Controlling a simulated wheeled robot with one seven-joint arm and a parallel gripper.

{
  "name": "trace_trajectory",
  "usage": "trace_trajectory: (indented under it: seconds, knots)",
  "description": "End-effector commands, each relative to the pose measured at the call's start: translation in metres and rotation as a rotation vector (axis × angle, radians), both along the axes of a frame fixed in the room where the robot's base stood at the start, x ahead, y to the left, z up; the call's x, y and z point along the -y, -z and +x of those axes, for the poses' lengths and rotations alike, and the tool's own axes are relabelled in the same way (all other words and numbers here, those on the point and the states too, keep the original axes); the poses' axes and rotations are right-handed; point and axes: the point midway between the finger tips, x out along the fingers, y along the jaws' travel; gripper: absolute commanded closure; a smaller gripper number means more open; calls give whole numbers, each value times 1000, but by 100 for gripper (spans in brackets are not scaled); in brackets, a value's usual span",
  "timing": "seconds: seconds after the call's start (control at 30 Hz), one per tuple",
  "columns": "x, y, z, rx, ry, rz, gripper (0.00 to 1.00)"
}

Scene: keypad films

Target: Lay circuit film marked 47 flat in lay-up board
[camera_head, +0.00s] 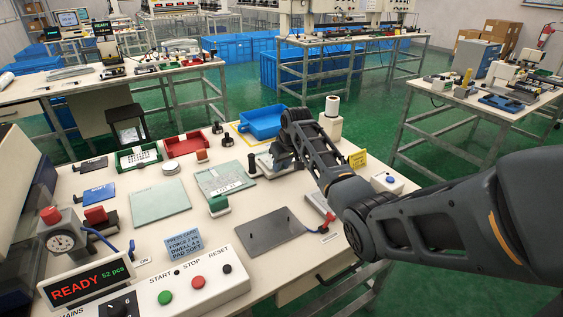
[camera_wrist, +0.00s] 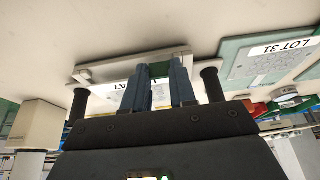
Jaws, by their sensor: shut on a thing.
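My gripper (camera_head: 281,150) is at the far side of the bench, low over a pale frame or holder (camera_head: 264,162). A dark grey plate with two pins, apparently the lay-up board (camera_head: 268,232), lies bare near the front, well apart from my gripper.
A printed sheet marked LOT 31 (camera_wrist: 281,50) lies beside the holder; it also shows in the head view (camera_head: 223,178). A pale green plate (camera_head: 160,202), blue tray (camera_head: 262,122), red tray (camera_head: 186,143) and button panel (camera_head: 190,283) stand around. A white post (camera_head: 331,118) stands behind my arm.

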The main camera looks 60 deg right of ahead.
Motion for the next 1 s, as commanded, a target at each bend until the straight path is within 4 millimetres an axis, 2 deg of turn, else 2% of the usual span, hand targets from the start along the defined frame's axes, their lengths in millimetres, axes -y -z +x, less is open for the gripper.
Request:
trace_trajectory:
  seconds: [0.17,1.0]
  knots:
    - [0,9,0,0,0,0,100]
    - [0,15,0,1,0,-1,100]
